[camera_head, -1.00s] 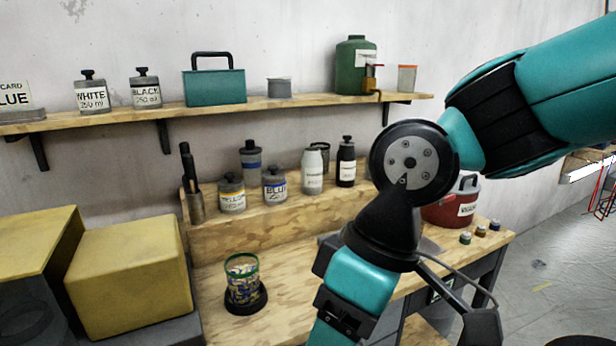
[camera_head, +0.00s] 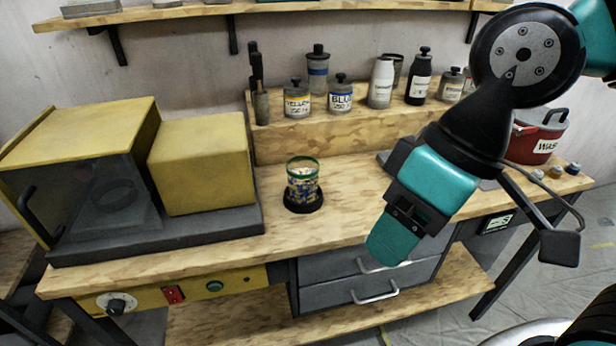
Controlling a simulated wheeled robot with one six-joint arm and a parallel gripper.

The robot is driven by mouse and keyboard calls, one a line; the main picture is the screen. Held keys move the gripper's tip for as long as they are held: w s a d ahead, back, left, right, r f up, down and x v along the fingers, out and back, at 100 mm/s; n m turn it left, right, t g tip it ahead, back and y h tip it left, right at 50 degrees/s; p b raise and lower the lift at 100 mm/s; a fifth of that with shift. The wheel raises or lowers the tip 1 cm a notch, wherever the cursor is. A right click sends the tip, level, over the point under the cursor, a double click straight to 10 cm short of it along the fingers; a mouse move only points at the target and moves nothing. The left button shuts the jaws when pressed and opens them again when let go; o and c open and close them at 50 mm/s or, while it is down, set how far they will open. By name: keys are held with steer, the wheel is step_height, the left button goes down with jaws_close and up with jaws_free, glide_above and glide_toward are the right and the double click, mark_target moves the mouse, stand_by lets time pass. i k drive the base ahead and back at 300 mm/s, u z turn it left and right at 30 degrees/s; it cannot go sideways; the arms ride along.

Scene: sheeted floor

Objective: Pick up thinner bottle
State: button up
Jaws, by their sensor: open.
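Several bottles stand on the raised wooden shelf at the back of the bench. A pale grey bottle (camera_head: 380,86) with a white label and a black bottle (camera_head: 418,84) with a white label stand side by side. Their label words are too small to read, so I cannot tell which is the thinner. My gripper (camera_head: 395,245) hangs over the front right of the bench, pointing down and left, in front of and below these bottles. It is open and apart from the bottles. I see it side-on, so the gap between its fingers is hidden.
Yellow (camera_head: 297,100) and blue (camera_head: 340,98) paint jars stand left of the bottles. A labelled jar (camera_head: 450,86) stands to the right. A glass cup (camera_head: 303,180) stands on the bench. A yellow machine (camera_head: 200,160) fills the left; a red pot (camera_head: 535,140) stands right.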

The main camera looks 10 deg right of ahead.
mark_target(382, 72)
steer(key=z, duration=2.6)
steer(key=i, duration=1.95)
steer(key=u, duration=3.35)
steer(key=i, duration=0.5)
steer(key=u, duration=0.1)
